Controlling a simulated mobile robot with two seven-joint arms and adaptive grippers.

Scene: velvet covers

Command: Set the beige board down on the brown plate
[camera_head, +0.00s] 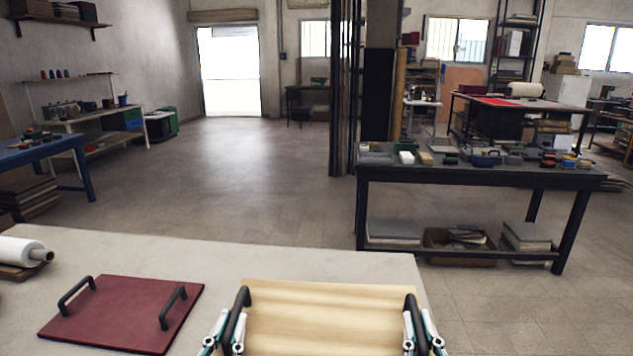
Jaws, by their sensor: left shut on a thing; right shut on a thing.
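The beige board (325,318) is pale wood with a black handle on each side, and shows at the bottom middle. My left gripper (229,333) is shut on its left handle (241,305). My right gripper (420,335) is shut on its right handle (411,308). The board looks about level over the right part of the pale table; its near edge is cut off, and its height above the table is unclear. A brown flat piece (20,273) lies at the far left under a white roll; I cannot tell whether it is the brown plate. Anything under the board is hidden.
A dark red board (122,314) with two black handles lies left of the beige board on the pale table (200,258). The white roll (18,250) lies at the left edge. A dark workbench (470,176) stands beyond. The tabletop behind the boards is clear.

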